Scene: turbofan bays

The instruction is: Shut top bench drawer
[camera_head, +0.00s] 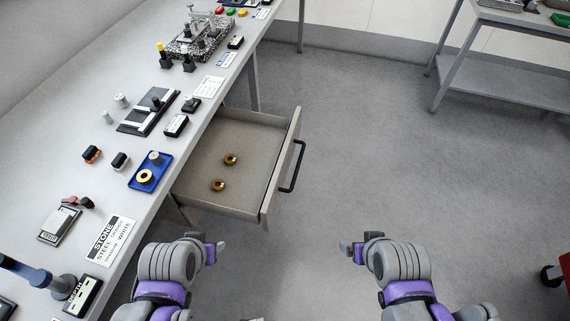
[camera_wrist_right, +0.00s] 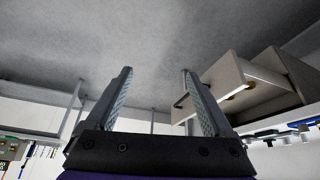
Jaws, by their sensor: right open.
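The bench drawer (camera_head: 225,155) is pulled out from under the bench, its front panel facing right with a dark bar handle (camera_head: 292,167). The drawer also shows at the right of the right wrist view (camera_wrist_right: 225,80), beyond my fingers. My right gripper (camera_head: 346,247) is open and empty, apart from the drawer, to the right of and nearer than its handle. It also shows in the right wrist view (camera_wrist_right: 158,100). My left gripper (camera_head: 222,245) is just nearer than the drawer's front corner, touching nothing visible; its finger gap is hidden.
The bench top (camera_head: 105,150) runs along the left with a blue tray (camera_head: 150,171), a white sign (camera_head: 110,240) and several small tools. Grey floor (camera_head: 380,150) right of the drawer is clear. Another table (camera_head: 500,65) stands at the back right. A red object (camera_head: 555,275) is at the right edge.

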